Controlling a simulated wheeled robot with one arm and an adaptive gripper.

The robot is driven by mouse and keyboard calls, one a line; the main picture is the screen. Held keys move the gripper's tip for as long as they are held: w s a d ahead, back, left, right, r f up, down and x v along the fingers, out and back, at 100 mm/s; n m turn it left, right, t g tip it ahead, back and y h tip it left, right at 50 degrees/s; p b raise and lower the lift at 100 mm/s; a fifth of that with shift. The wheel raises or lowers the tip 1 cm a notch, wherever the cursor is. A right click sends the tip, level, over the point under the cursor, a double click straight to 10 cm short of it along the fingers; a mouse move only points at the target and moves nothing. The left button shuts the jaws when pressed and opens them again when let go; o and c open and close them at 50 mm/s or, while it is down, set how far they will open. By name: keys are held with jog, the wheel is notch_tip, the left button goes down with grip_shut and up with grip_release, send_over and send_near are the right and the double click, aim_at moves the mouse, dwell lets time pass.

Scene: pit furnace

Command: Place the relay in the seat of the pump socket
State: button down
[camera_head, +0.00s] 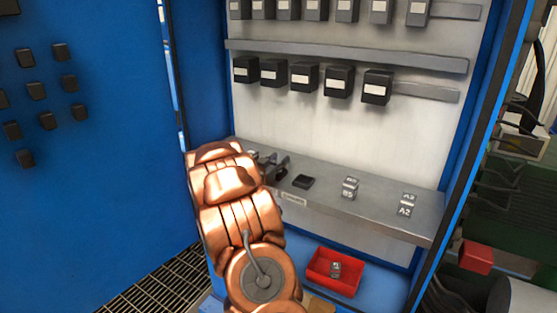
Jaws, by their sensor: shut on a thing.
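My gripper (276,166) is dark and small in the view, over the left part of the grey shelf, partly hidden by my copper arm. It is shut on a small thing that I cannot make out. A low black socket (302,181) sits on the shelf just right of my gripper. Its seat is too small to see clearly. A grey relay-like block marked B5 (349,187) stands right of the socket, and another marked A2 (407,205) stands near the shelf's right end. I cannot tell which socket is the pump's.
The grey shelf (375,216) has a label plate (293,200) on its front edge. A red bin (318,280) below holds a small grey block (336,268). Black boxes (340,81) hang on rails above. Blue cabinet walls (205,80) close in the left side.

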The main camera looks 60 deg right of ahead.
jog(key=shift+f, duration=0.1)
jog(key=shift+f, duration=0.15)
jog(key=c, duration=0.7)
grip_release()
jog(key=shift+a+b, duration=1.5)
jog(key=shift+a, duration=2.4)
